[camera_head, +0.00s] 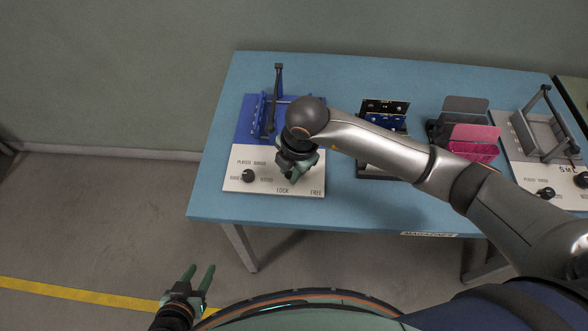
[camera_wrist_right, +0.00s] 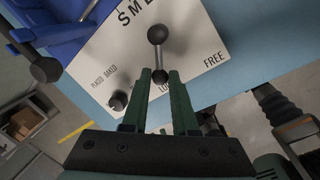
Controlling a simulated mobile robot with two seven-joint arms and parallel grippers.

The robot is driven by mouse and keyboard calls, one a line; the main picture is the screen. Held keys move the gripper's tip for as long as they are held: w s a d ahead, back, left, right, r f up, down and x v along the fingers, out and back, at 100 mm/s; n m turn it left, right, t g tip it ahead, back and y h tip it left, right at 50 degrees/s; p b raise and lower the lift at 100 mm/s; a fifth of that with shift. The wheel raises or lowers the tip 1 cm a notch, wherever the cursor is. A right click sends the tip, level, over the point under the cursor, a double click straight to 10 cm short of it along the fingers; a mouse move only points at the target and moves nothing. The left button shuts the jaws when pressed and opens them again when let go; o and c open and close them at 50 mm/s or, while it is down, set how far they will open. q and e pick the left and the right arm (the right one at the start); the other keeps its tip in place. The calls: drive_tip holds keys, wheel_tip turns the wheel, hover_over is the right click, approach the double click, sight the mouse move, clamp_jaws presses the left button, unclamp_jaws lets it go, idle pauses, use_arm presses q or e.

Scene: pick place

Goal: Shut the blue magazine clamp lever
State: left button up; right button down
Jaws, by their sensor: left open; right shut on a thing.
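The blue magazine fixture (camera_head: 252,118) stands at the left of the table, with a white front panel (camera_head: 240,187) marked LOCK and FREE. In the right wrist view, the clamp lever (camera_wrist_right: 158,52) is a short dark bar with a round knob, on the white panel near the LOCK lettering. My right gripper (camera_head: 300,172) is over the panel, its fingers (camera_wrist_right: 164,78) shut on the lever's near end. In the head view, my wrist and fingers hide the lever. My left gripper (camera_head: 197,278) is open and empty, low in front of the table.
A black dial (camera_head: 248,175) sits on the panel's left. A tall dark handle (camera_head: 278,90) rises from the blue fixture. A black rack (camera_head: 384,108), pink bin (camera_head: 474,140) and grey fixture (camera_head: 545,133) stand further right. The blue table (camera_head: 216,150) is bare at its left edge.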

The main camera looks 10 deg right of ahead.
drive_tip(key=shift+w+a+r+m, duration=0.15)
drive_tip(key=shift+w+m, duration=0.1)
drive_tip(key=shift+m, duration=0.15)
drive_tip(key=c, duration=0.7)
unclamp_jaws()
wheel_tip(320, 180, up, 12)
drive_tip(key=s+d, duration=0.1)
drive_tip(key=s, duration=0.1)
drive_tip(key=shift+s, duration=0.15)
